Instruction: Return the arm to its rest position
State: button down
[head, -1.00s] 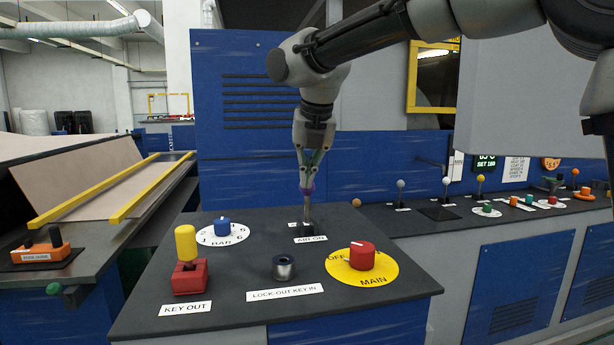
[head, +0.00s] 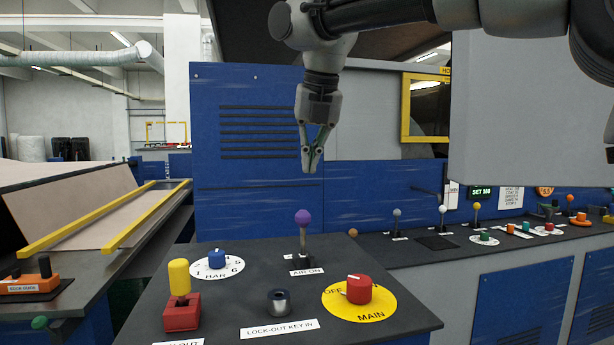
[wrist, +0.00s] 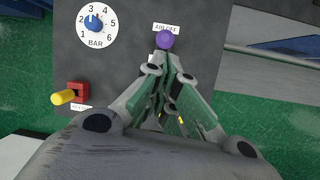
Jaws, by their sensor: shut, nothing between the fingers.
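My gripper (head: 312,168) hangs fingers down above the dark console top in the head view, clear of everything, its fingertips together and empty. It also shows in the wrist view (wrist: 163,56). Below it stands the purple-knobbed lever (head: 303,218) by the AIR ON label. In the wrist view the purple knob (wrist: 165,39) shows just beyond the fingertips, beside a label reading AIR OFF; the head view shows a gap between them.
The console (head: 240,300) carries a blue dial (head: 216,259), a yellow-handled red switch (head: 180,300), a lock-out key socket (head: 278,301) and a red MAIN knob (head: 359,289). A blue panel (head: 250,180) stands behind. A long counter (head: 450,255) with small levers runs right.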

jog(key=shift+r, duration=0.2)
jog(key=s+d+f+m+g, duration=0.1)
jog(key=s+d+f+m, duration=0.1)
jog(key=d+f+m, duration=0.6)
jog(key=s+d+f+m, duration=0.2)
jog(key=f+m, duration=0.1)
jog(key=m, duration=0.9)
jog(key=s+d+f+m, duration=0.3)
jog(key=s+d+m, duration=0.3)
jog(key=d, duration=0.3)
jog(key=s+d+f+m+t+h, duration=0.1)
jog(key=s+d+f+m, duration=0.3)
jog(key=d, duration=0.6)
jog(key=s+d+f+m, duration=0.3)
jog(key=s+d+m, duration=0.4)
jog(key=d, duration=0.3)
jog(key=shift+s+f+m+t+h, duration=0.25)
jog(key=shift+s+m+t+h, duration=0.05)
jog(key=shift+s+h, duration=0.1)
